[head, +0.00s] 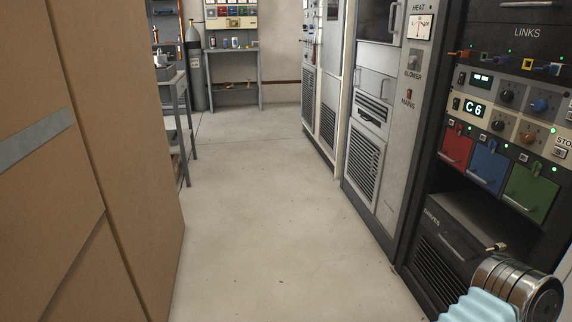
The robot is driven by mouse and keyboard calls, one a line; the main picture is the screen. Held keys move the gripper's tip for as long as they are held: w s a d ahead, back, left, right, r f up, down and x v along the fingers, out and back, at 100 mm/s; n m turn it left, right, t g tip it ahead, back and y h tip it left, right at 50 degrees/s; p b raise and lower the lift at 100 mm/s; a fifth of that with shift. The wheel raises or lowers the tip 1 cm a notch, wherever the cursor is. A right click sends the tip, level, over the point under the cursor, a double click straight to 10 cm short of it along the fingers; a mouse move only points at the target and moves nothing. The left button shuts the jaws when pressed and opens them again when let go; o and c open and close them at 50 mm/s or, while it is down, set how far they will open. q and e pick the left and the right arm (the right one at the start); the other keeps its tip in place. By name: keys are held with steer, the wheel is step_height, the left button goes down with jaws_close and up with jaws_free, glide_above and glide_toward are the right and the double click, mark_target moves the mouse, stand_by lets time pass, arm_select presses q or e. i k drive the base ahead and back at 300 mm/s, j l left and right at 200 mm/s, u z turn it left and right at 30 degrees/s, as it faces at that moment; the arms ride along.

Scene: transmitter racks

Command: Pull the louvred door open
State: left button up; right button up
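Several louvred panels line the right side, and I cannot tell which one the task means. A light grey cabinet has a louvred panel (364,166) low on its front, with a smaller louvred panel with a handle (371,107) above it. Farther back are more louvred panels (328,126), near the floor. All look closed from here. Part of my arm shows at the bottom right corner, near the dark rack. Neither gripper shows.
Large brown cartons (130,150) fill the left side. The pale floor (250,210) between them and the racks is clear. A grey shelf table (181,125), a gas cylinder (194,70) and a bench (233,55) stand at the back. Coloured drawers (488,165) have handles facing the aisle.

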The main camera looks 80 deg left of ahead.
mark_target(366, 151)
steer(key=u, duration=2.25)
steer(key=i+j+z, duration=0.1)
steer(key=z, duration=0.35)
steer(key=i+j+z, duration=0.2)
steer(key=z, duration=0.25)
steer(key=i+j+z, duration=0.1)
steer(key=z, duration=0.35)
steer(key=j, duration=0.1)
